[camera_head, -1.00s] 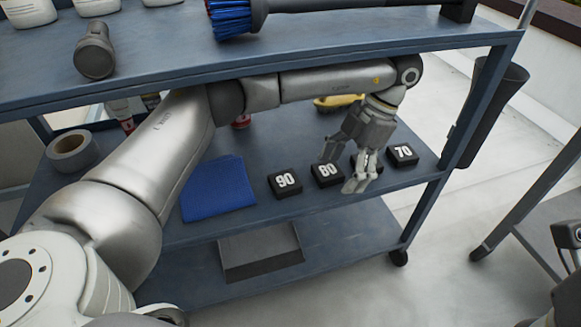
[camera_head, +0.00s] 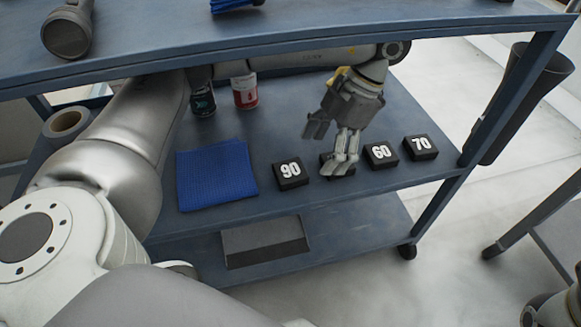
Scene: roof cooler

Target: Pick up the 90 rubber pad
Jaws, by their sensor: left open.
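My left gripper (camera_head: 326,153) is open and empty. The 60 pad (camera_head: 380,154) and the 70 pad (camera_head: 421,147) lie further right in the same row.
A folded blue cloth (camera_head: 216,175) lies left of the pads. A red-and-white can (camera_head: 245,92) and a dark can (camera_head: 203,98) stand behind. The upper shelf (camera_head: 300,25) overhangs my left arm.

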